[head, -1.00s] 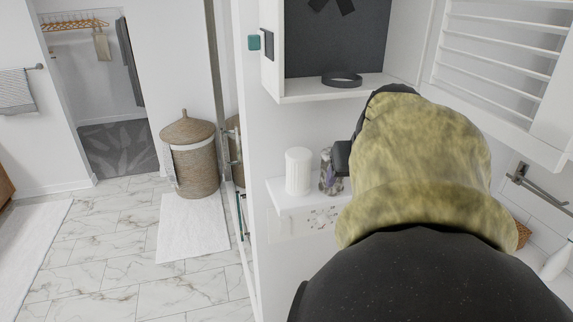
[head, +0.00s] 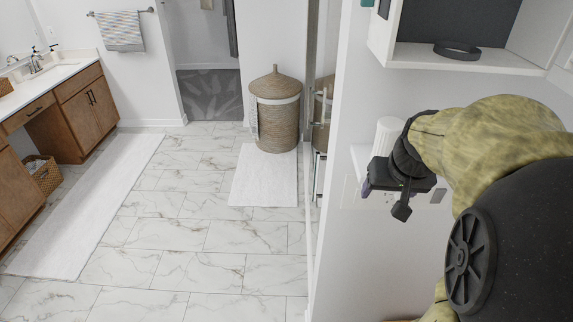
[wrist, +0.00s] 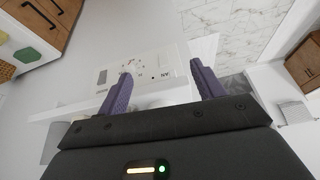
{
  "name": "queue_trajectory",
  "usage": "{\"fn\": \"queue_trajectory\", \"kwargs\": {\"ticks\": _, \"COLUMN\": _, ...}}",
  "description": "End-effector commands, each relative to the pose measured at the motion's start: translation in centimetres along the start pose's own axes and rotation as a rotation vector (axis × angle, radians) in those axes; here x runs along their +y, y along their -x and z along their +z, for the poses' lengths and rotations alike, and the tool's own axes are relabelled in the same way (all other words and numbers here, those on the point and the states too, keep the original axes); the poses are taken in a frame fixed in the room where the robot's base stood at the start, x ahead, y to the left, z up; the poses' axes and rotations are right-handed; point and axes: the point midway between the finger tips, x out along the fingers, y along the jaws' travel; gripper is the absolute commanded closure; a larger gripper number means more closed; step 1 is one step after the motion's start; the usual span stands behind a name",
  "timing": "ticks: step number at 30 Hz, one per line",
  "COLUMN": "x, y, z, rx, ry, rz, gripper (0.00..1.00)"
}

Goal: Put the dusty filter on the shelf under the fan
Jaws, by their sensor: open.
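A white ribbed cylinder (head: 388,134), which may be the filter, stands on a small white wall shelf (head: 362,158) in the head view, partly hidden by my gripper. Dust on it cannot be made out. Above, a white cabinet shelf (head: 415,59) holds a flat dark ring (head: 457,50); the fan is out of view. My gripper (head: 385,195) is in front of the small shelf. In the wrist view its purple fingers (wrist: 160,75) are spread apart with nothing held between them. Beyond them is a white panel (wrist: 148,72) with small dark marks.
A wicker hamper (head: 276,115) stands by the wall behind a white mat (head: 264,180). A long white rug (head: 90,200) lies before the wooden vanity (head: 85,108). The marble floor (head: 195,260) between is clear. A wall edge (head: 330,170) runs left of my gripper.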

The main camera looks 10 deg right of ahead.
Motion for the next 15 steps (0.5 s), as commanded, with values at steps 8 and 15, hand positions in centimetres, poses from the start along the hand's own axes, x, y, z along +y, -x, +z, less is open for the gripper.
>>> {"fn": "queue_trajectory", "kwargs": {"ticks": 8, "x": -8.8, "y": -7.1, "z": 7.0, "rx": -0.133, "ry": 0.169, "rz": -0.052, "gripper": 0.32}}
{"fn": "queue_trajectory", "kwargs": {"ticks": 15, "x": -13.0, "y": -9.7, "z": 12.5, "rx": -0.194, "ry": 0.284, "rz": -0.073, "gripper": 0.32}}
